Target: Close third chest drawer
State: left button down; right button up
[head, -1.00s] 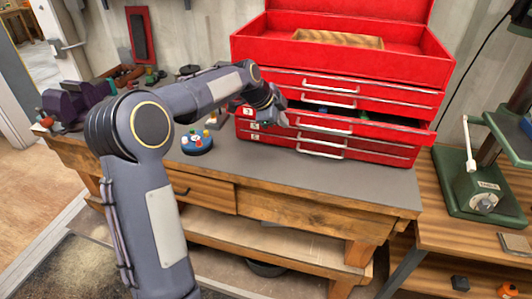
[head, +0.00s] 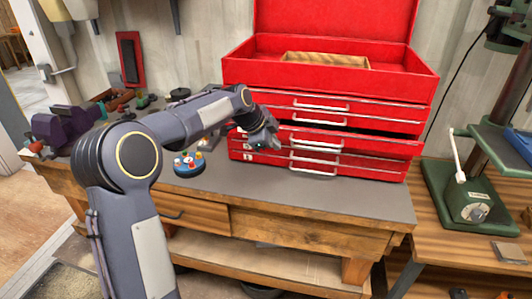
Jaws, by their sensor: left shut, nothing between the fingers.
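The red tool chest (head: 345,78) stands on the workbench with its lid up. One chest drawer (head: 375,143), the third by its place, sticks out a little past the drawers around it. A narrow dark gap shows above its front, and its contents are mostly hidden. Its white handle (head: 316,145) is near the middle of its front. My left gripper (head: 266,142) is shut and empty at the left end of the drawer front. I cannot tell whether it touches the front. My right gripper is out of view.
The other chest drawers look closed. A blue round holder (head: 189,163) with colored pieces stands on the bench (head: 330,193), below my left forearm. A purple vise (head: 65,130) is at left. A green drill press (head: 470,202) stands at right. The bench front is clear.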

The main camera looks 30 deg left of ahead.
pick_arm(q)
jog(key=b+v, duration=0.1)
jog(key=v, duration=0.9)
jog(key=shift+s, duration=0.3)
jog(key=shift+s+d, duration=0.1)
